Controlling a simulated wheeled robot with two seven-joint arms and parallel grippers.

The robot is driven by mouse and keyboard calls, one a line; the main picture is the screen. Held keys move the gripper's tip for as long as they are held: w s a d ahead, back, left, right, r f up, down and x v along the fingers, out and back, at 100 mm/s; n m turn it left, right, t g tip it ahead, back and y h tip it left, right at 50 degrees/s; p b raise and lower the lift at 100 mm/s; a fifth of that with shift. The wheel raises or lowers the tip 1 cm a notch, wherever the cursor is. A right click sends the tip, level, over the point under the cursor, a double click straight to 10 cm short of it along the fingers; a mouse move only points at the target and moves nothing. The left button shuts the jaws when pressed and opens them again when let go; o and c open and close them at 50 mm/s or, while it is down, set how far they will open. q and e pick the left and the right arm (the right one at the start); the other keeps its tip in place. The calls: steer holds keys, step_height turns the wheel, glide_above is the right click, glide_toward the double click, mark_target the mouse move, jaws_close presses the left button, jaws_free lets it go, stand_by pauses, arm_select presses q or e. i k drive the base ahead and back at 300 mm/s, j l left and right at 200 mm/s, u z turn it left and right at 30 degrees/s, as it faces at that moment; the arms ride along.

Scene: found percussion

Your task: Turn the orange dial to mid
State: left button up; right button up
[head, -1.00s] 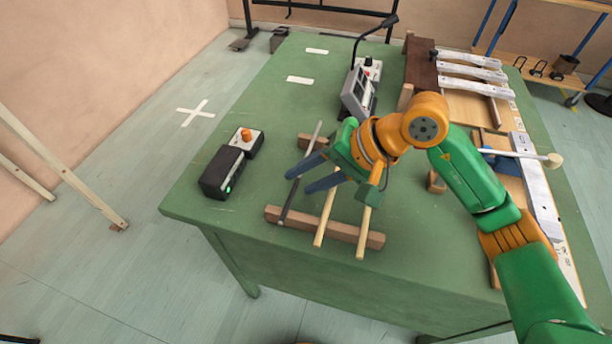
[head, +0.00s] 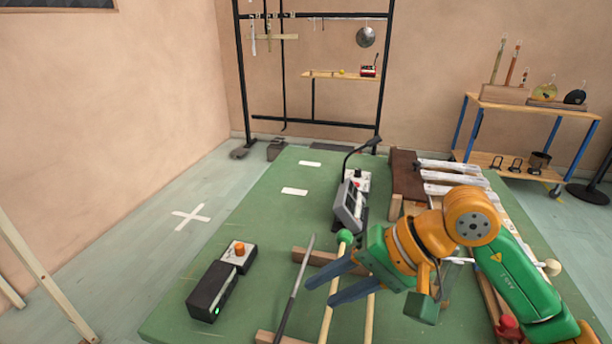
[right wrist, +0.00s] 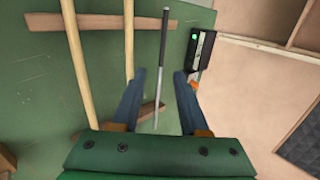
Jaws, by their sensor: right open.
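The orange dial (head: 239,249) sits on a small pale-topped box at the left of the green table, in the head view. A black box (head: 213,290) with a green light adjoins it and also shows in the right wrist view (right wrist: 202,50). My right gripper (head: 320,291) is to the right of the dial, apart from it, with its two blue fingers spread and nothing held. In the right wrist view, a dark rod (right wrist: 162,60) appears between the open fingers (right wrist: 158,76), seemingly below them. The dial's pointer and marks are too small to read. My left gripper is not in view.
Wooden sticks (head: 327,322) and the dark rod lie across wooden bars (head: 325,262) beneath my right gripper. A grey device with a gooseneck (head: 350,207) stands farther back. Metal bars (head: 455,178) lie at the right. The table (head: 262,222) is clear behind the dial.

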mark_target(240, 251)
steer(key=k, duration=0.95)
